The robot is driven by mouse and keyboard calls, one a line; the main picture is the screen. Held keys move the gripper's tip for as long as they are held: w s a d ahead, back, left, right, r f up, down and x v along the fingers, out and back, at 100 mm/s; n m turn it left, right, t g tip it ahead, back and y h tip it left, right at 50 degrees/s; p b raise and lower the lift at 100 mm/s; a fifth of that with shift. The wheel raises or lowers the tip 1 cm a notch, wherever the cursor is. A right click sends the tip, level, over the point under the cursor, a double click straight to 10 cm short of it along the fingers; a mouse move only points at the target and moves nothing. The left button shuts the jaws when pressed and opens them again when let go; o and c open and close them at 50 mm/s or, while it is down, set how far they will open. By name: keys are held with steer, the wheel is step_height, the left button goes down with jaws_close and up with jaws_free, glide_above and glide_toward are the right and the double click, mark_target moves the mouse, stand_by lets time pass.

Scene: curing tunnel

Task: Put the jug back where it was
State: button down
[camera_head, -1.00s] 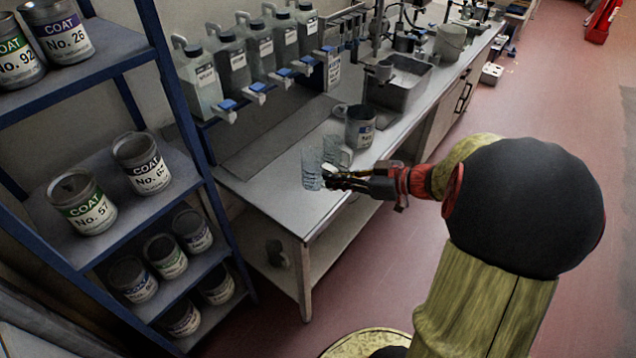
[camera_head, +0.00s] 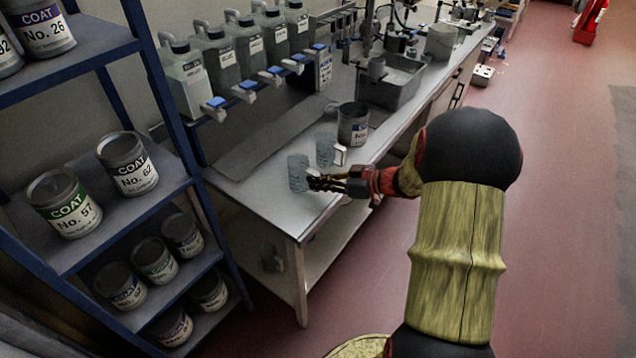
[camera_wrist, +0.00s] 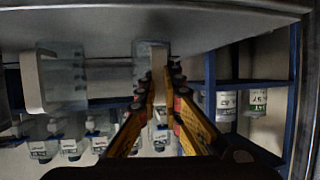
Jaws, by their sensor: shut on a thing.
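A clear ribbed jug (camera_head: 298,173) is at my gripper's fingertips, over the near-left part of the bench (camera_head: 262,207). My gripper (camera_head: 318,183) is shut on this jug, at its pale handle. In the wrist view the handle lies between the fingers (camera_wrist: 161,75) and the clear jug body (camera_wrist: 142,62) shows behind it. I cannot tell whether the jug touches the bench. A second clear jug (camera_head: 325,148) with a white handle stands just behind and to the right, apart from it. It also shows in the wrist view (camera_wrist: 66,78).
A grey handled can (camera_head: 352,126) stands behind the second jug. A sink basin (camera_head: 392,82) is farther back. Several dispenser bottles (camera_head: 232,62) line the wall. A blue shelf (camera_head: 120,205) with paint cans stands at left. The bench's near-left corner is clear.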

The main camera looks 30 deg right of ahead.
steer(key=shift+r, duration=0.1)
steer(key=shift+f+b, duration=0.2)
steer(key=shift+b, duration=0.1)
steer(key=c, duration=2)
jaws_free()
steer(key=shift+o, duration=0.2)
steer(key=shift+r, duration=0.15)
